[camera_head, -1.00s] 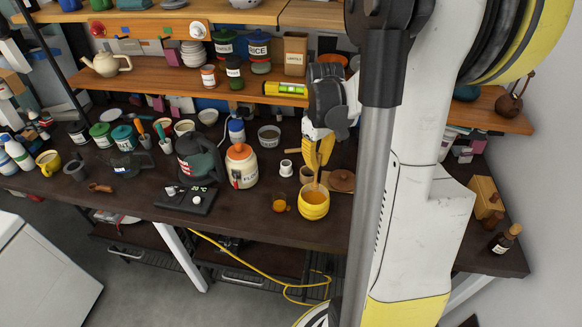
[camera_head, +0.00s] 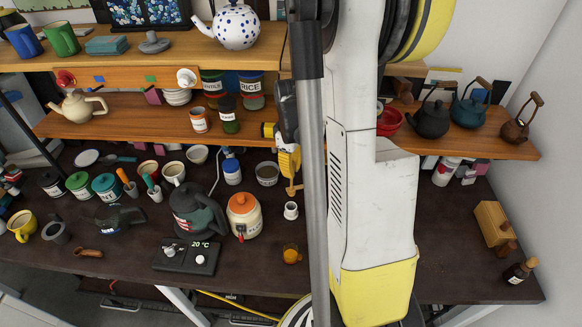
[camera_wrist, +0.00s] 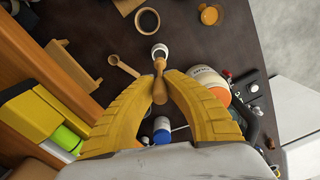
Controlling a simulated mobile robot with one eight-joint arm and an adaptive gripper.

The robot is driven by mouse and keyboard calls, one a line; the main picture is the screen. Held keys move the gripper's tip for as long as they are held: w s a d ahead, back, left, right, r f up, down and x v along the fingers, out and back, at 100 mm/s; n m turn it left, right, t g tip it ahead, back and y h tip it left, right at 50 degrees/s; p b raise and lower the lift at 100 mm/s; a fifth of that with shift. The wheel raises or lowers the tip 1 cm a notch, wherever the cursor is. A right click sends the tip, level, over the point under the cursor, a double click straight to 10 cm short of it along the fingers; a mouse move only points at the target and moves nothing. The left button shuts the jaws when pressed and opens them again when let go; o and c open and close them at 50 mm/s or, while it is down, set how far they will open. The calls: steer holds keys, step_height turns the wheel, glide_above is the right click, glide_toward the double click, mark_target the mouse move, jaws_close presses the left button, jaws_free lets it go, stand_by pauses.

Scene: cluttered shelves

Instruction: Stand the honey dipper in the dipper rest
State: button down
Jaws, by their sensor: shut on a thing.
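My gripper (camera_head: 289,172) is shut on the wooden honey dipper (camera_head: 294,189) above the bench. In the wrist view the dipper (camera_wrist: 159,68) is pinched between the yellow fingertips (camera_wrist: 160,92) and points away from the wrist. A small white cup-like holder, which looks like the dipper rest (camera_head: 291,211), stands on the bench just below the dipper in the head view. In the wrist view the white rest (camera_wrist: 160,48) shows just past the dipper's end. The dipper appears above it, not in it; the exact gap is unclear.
An amber glass (camera_head: 291,254) stands in front of the rest. An orange-lidded jar (camera_head: 243,215) is to the left and a grey bowl (camera_head: 267,173) is behind. A shelf (camera_head: 150,124) runs along the back. My arm hides the bench right of the rest.

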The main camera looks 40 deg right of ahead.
mark_target(291, 188)
steer(key=shift+w+f+b, duration=0.1)
steer(key=shift+f+b, duration=0.4)
steer(key=shift+f, duration=0.4)
step_height(291, 188, down, 8)
steer(key=b, duration=0.6)
steer(key=shift+r, duration=0.2)
steer(key=c, duration=1.5)
jaws_free()
steer(key=shift+o, duration=0.2)
steer(key=shift+r, duration=0.1)
step_height(291, 188, up, 12)
steer(key=shift+f, duration=0.1)
